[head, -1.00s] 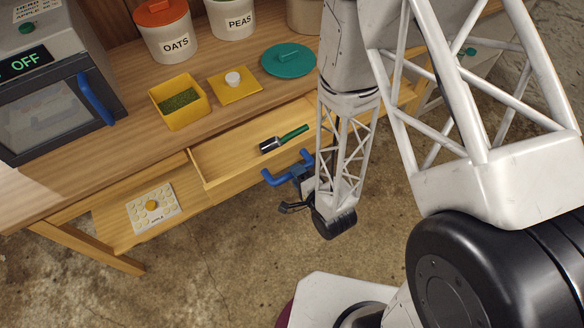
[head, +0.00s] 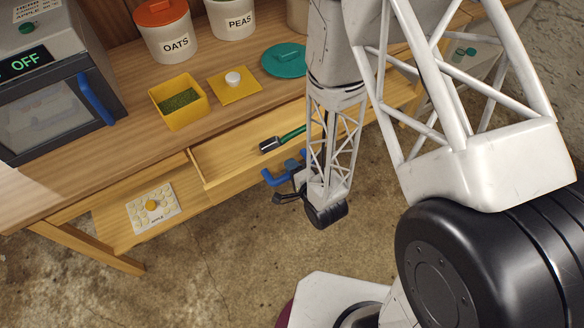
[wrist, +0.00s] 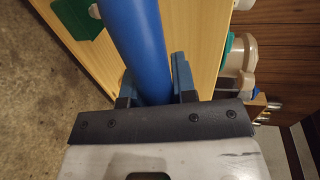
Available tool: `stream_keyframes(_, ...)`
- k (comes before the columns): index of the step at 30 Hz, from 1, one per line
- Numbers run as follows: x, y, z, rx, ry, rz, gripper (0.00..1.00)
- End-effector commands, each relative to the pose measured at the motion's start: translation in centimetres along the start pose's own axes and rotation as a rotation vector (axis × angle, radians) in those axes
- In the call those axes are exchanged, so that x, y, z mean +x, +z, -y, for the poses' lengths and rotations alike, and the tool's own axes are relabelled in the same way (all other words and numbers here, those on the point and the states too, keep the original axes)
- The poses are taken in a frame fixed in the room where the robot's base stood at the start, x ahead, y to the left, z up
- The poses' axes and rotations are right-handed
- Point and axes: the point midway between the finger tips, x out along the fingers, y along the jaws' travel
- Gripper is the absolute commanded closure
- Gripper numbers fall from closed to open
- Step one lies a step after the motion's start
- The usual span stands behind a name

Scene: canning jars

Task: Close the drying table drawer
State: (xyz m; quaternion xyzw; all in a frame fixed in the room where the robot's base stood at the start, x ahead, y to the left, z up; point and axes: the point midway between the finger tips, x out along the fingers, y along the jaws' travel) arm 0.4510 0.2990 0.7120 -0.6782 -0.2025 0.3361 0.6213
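The drying table drawer (head: 216,176) is pulled partly out of the wooden table, its front facing my arm. A blue bar handle (head: 272,181) stands off the drawer front. My gripper (head: 289,168) is at this handle, partly hidden by my arm link in the head view. In the wrist view the blue handle (wrist: 138,45) runs between the two fingers (wrist: 153,85), with one finger on each side and little or no gap. Whether they press on it is unclear. A scoop with a dark head and green handle (head: 292,134) lies in the drawer.
On the table top stand a yellow box with green contents (head: 181,105), a yellow lid (head: 235,86), a teal lid (head: 284,60) and the oats jar (head: 168,35). A microwave (head: 55,90) is at left. A pale tray (head: 154,210) lies on the lower shelf.

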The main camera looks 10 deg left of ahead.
Motion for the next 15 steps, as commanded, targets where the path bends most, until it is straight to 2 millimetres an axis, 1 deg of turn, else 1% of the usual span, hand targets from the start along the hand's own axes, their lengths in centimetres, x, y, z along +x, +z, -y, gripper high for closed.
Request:
stream_keyframes(1,0.00,0.00,0.00,0.000,0.000,0.000,0.92)
stream_keyframes(3,-0.01,0.00,0.00,0.000,0.000,0.000,1.00)
stream_keyframes(11,0.16,0.00,0.04,0.000,0.000,0.000,1.00)
stream_keyframes(15,0.97,0.00,0.22,0.000,-0.001,0.001,1.00)
